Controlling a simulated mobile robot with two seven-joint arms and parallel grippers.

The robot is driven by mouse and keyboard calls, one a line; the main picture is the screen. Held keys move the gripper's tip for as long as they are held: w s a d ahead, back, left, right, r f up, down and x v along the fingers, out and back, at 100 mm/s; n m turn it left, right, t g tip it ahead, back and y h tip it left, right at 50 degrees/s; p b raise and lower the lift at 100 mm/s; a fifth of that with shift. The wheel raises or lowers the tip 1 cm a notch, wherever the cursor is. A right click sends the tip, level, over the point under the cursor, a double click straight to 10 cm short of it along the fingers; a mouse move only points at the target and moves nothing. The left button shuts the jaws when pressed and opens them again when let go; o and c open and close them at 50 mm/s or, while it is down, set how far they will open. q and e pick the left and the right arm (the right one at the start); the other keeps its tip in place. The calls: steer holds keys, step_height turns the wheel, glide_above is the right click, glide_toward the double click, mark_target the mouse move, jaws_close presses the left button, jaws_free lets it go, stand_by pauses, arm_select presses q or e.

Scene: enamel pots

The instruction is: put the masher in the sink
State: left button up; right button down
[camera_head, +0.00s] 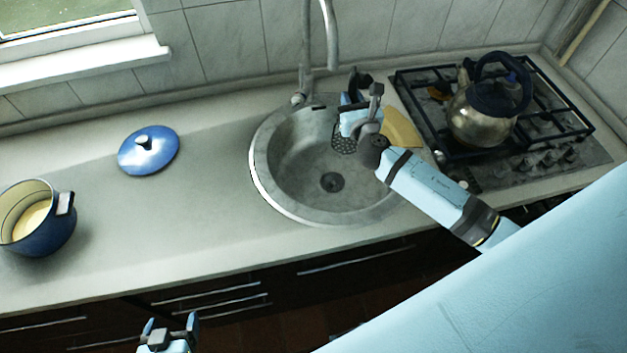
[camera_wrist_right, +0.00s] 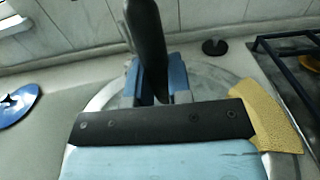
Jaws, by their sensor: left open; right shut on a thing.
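My right gripper (camera_head: 352,108) is over the back right part of the round metal sink (camera_head: 290,185). It is shut on the dark handle of the masher (camera_wrist_right: 147,45), which stands up between the blue fingers in the right wrist view. In the head view the masher's perforated plate (camera_head: 343,143) shows below the gripper, inside the outline of the sink. I cannot tell whether the plate touches the sink wall. My left gripper (camera_head: 168,328) is open and empty, low in front of the counter.
The tap (camera_head: 305,60) rises behind the sink. A stove (camera_head: 545,150) with a kettle (camera_head: 480,118) stands right. A yellow flat piece (camera_head: 402,128) lies between sink and stove. A blue lid (camera_head: 148,151) and blue pot (camera_head: 45,235) stand left, with free counter between lid and sink.

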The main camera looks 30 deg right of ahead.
steer(key=shift+w+a+f, duration=0.2)
steer(key=shift+w+a, duration=0.1)
steer(key=shift+f, duration=0.2)
steer(key=shift+f+b, duration=0.7)
steer(key=shift+b, duration=0.25)
step_height(320, 180, down, 4)
steer(key=b, duration=0.4)
steer(key=shift+r, duration=0.1)
steer(key=shift+f+b, duration=0.25)
steer(key=shift+b, duration=0.15)
arm_select(q)
step_height(320, 180, down, 6)
steer(key=shift+s+a+f, duration=0.15)
steer(key=shift+a+f, duration=0.05)
steer(key=shift+f, duration=0.05)
